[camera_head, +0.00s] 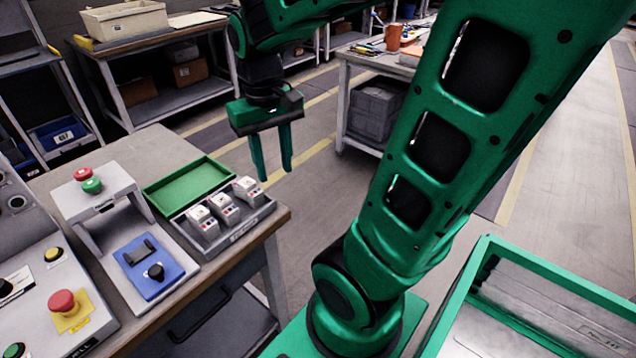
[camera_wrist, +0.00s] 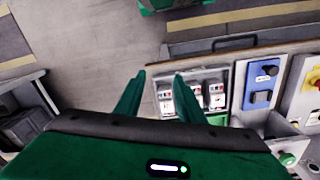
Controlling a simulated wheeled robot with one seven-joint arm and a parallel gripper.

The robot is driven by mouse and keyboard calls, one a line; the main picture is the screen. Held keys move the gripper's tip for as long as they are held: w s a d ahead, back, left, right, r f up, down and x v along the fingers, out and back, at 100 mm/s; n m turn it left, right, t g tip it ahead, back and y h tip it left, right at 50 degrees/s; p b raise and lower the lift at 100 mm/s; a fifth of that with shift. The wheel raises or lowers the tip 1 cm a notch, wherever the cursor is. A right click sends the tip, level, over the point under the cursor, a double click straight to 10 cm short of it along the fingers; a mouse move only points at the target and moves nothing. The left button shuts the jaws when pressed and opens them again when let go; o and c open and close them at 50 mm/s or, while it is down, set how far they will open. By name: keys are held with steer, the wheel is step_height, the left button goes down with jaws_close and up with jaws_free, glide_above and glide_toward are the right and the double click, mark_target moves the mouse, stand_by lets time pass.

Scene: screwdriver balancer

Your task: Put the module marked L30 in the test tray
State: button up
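Three white modules stand in a row in a grey tray (camera_head: 236,234) on the table: a left one (camera_head: 203,222), a middle one (camera_head: 224,207) and a right one (camera_head: 247,190). Their markings are too small to read, so I cannot tell which is L30. A shallow, empty green tray (camera_head: 188,184) lies behind them; I cannot confirm that it is the test tray. My gripper (camera_head: 275,172) is open and empty, pointing down above and beyond the modules.
Left of the trays are a blue plate with a black knob (camera_head: 154,272), a grey stand with red and green buttons (camera_head: 98,190) and a panel with a red button (camera_head: 62,301). A green-rimmed bin (camera_head: 470,268) is at right. Floor lies beyond the table edge.

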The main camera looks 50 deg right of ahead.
steer(key=s+d+f+m, duration=0.2)
steer(key=s+d, duration=0.1)
steer(key=s, duration=0.8)
steer(key=shift+d+m+y, duration=0.25)
steer(key=shift+m+y, duration=0.05)
steer(key=shift+w+f, duration=0.35)
steer(key=shift+w, duration=0.35)
steer(key=shift+c, duration=0.5)
